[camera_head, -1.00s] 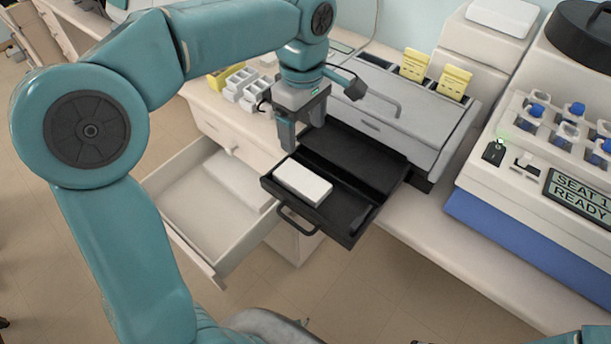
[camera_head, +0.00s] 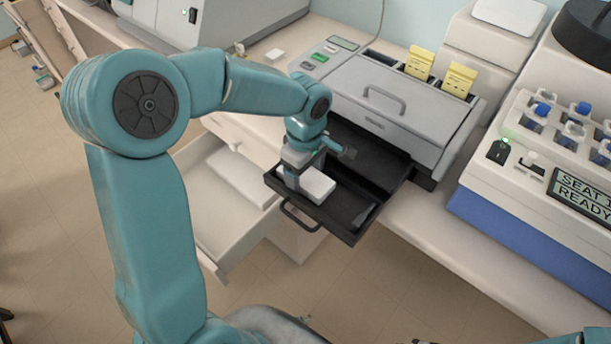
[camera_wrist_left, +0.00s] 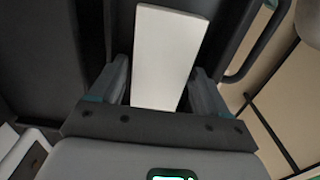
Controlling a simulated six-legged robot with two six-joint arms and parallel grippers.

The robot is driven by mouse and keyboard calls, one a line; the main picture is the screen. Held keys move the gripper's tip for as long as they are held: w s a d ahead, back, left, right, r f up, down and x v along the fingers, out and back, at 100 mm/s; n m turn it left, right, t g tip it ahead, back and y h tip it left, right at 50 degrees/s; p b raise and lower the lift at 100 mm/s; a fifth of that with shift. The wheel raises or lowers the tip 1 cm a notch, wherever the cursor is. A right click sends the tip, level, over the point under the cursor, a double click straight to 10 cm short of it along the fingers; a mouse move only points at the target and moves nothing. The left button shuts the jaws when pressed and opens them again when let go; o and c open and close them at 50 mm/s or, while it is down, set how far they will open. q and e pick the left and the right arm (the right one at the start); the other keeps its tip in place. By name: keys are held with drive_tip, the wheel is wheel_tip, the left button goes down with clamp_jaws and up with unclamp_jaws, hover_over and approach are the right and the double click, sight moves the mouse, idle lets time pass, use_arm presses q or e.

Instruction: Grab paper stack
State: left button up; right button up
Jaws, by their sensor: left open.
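The white paper stack (camera_head: 318,186) lies flat in the left part of the black pulled-out tray (camera_head: 345,226). My left gripper (camera_head: 303,180) is down at the stack in the head view. In the left wrist view the stack (camera_wrist_left: 168,60) lies between the two open fingers of the gripper (camera_wrist_left: 160,92), with a narrow dark gap showing on the left side. Whether either finger touches it I cannot tell. The gripper and wrist hide the stack's far left part in the head view. My right gripper is not in view.
The tray sticks out from a grey machine (camera_head: 390,105) with yellow cards (camera_head: 420,62) on top. An open white drawer (camera_head: 215,225) holding a white block (camera_head: 240,178) is left of the tray. A white device with blue-capped bottles (camera_head: 543,109) stands at the right.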

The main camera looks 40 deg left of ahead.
use_arm(q)
drive_tip(key=c, duration=0.9)
